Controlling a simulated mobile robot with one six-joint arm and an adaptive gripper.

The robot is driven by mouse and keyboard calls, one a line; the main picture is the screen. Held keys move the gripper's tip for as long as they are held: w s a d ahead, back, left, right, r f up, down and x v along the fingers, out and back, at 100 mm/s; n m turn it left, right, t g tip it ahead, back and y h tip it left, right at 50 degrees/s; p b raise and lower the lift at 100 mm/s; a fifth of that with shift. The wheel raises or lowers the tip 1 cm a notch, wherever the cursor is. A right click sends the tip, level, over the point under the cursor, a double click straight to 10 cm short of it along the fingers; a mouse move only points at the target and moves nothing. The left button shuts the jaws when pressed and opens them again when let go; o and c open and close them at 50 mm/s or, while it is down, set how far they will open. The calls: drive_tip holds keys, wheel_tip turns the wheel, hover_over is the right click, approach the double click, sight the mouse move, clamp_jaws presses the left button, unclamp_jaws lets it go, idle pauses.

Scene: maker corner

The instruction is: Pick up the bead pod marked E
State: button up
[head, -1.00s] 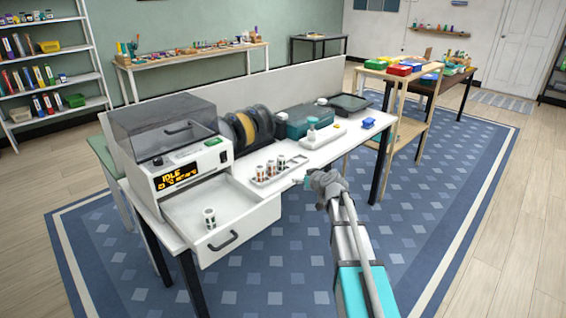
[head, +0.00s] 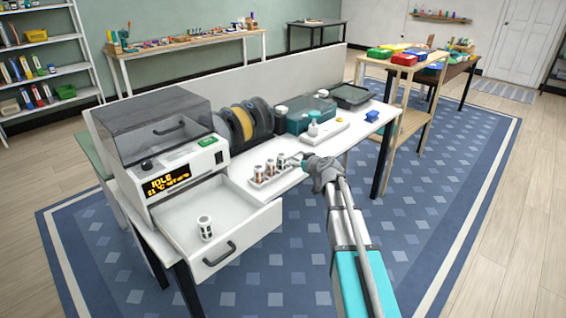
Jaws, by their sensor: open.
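Several small white bead pods with dark marks are in view; their letters are too small to read, so I cannot tell which is E. Three stand upright in a row in a white rack on the bench: a left pod (head: 258,174), a middle pod (head: 270,167) and a right pod (head: 281,159). Another pod (head: 205,228) stands in the open drawer (head: 236,222) of the machine. My gripper (head: 294,161) is open and empty, just right of the right pod.
The machine (head: 162,150) with a clear dark lid and an IDLE display stands at the bench's left end. Behind the rack are spools (head: 243,124) and a teal box (head: 305,114). A white tray with a bottle (head: 314,128) and a blue item (head: 372,116) lie right.

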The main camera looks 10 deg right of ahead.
sight(284, 158)
drive_tip(key=shift+w, duration=0.1)
drive_tip(key=b+x, duration=0.3)
drive_tip(key=x, duration=0.4)
drive_tip(key=shift+w+d, duration=0.1)
drive_tip(key=shift+w+a+f, duration=0.2)
drive_tip(key=shift+w+a, duration=0.05)
drive_tip(key=shift+w, duration=0.25)
drive_tip(key=shift+b+x, duration=1.1)
drive_tip(key=shift+x, duration=1.5)
drive_tip(key=c, duration=0.8)
drive_tip(key=shift+r, duration=0.25)
drive_tip(key=shift+c, duration=0.2)
